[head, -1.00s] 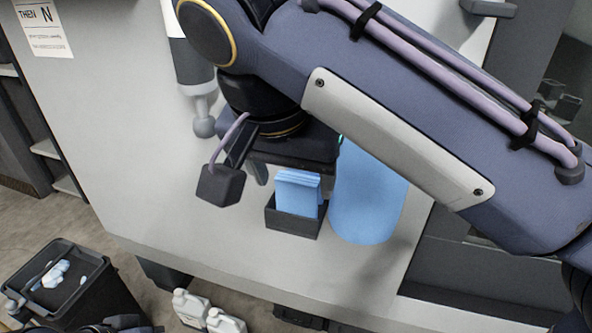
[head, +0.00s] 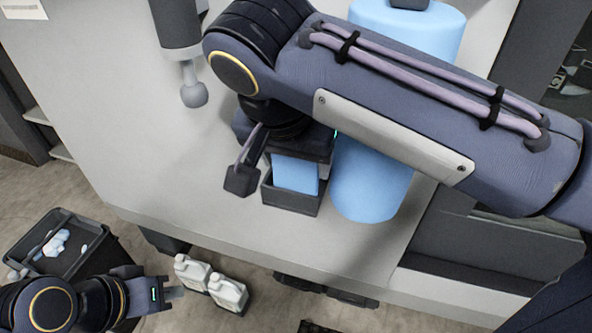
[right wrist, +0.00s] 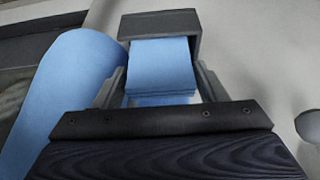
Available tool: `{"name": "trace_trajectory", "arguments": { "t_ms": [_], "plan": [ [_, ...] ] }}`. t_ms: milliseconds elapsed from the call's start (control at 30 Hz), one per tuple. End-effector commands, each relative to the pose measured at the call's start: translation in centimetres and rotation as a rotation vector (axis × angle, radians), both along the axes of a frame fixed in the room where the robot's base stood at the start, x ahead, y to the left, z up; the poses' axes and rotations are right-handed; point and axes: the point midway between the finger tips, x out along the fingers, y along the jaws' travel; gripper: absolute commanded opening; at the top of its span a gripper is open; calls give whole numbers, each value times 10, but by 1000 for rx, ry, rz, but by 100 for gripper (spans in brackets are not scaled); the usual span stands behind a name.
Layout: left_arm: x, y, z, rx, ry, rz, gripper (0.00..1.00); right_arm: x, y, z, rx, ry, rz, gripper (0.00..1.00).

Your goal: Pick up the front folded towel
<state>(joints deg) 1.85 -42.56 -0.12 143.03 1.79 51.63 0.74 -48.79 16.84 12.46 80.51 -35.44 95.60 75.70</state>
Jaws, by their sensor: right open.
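The light-blue folded towels (head: 295,176) stand in a small dark open holder (head: 290,203) on the pale counter. In the right wrist view the towels (right wrist: 160,66) fill the space between the fingers, with layered edges at the near end. I cannot tell clearly which towel is the front one. My right gripper (right wrist: 159,84) is open, one finger on each side of the towels, beside the holder's end wall. In the head view its body covers the top of the towels. My left gripper (head: 172,292) is low at the left, away from the counter; its jaw gap is too small to read.
A large blue roll (head: 370,185) stands close to the right of the holder. Another blue cylinder (head: 420,32) is at the back. A grey hanging tool with a ball end (head: 193,92) is at the left.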

Motion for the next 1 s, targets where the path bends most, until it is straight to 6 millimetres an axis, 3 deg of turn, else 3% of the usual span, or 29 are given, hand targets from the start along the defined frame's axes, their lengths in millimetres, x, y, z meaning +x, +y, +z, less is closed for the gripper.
{"name": "trace_trajectory", "arguments": {
  "t_ms": [167, 400, 767, 1000],
  "plan": [
    [0, 0, 0, 0, 0, 0, 0, 0, 0, 0, 0, 0, 0, 65],
    [0, 0, 0, 0, 0, 0, 0, 0, 0, 0, 0, 0, 0, 38],
    [0, 0, -5, 0, 0, 0, 0, -2, 2, 5, 2, -2, 2, 38],
    [0, 0, -3, 0, 0, 0, 0, -3, 3, 38, 3, -3, 2, 38]
  ]
}}
